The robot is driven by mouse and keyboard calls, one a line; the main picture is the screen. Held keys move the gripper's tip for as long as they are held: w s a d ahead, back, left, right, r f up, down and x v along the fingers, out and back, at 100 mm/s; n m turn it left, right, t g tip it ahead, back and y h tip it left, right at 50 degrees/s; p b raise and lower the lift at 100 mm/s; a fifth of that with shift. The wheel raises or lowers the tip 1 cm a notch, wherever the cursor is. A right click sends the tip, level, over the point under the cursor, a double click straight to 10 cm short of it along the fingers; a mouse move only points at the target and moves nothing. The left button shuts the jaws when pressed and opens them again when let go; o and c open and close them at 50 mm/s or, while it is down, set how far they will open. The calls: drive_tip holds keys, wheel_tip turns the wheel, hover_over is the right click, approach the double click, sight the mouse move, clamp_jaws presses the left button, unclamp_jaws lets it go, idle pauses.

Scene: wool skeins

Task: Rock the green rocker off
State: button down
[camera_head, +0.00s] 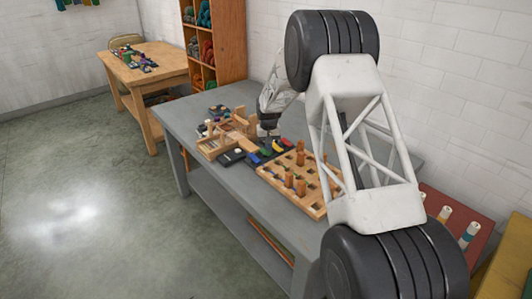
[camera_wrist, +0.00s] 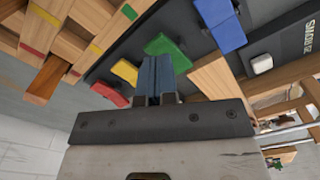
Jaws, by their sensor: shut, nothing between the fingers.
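The green rocker (camera_wrist: 162,45) shows in the wrist view on a dark panel, between a blue rocker (camera_wrist: 214,12) and a yellow rocker (camera_wrist: 125,72). My gripper (camera_wrist: 157,62) is shut and empty, with its fingertips right at the green rocker and covering part of it. I cannot tell whether they touch. The green rocker has two angled faces, but which side is pressed is unclear. In the head view my gripper (camera_head: 268,133) points down over the row of coloured rockers on the grey bench, and the green one is hard to make out.
A red rocker (camera_wrist: 109,93) lies beyond the yellow one. A wooden frame with coloured marks (camera_wrist: 62,35) stands close beside the panel. A pegboard (camera_head: 305,180) with upright wooden pegs is near in the head view. The grey bench (camera_head: 290,228) is bare along its front.

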sight(269, 153)
drive_tip(key=shift+f, duration=1.3)
idle(1.1)
drive_tip(key=shift+r, duration=3.55)
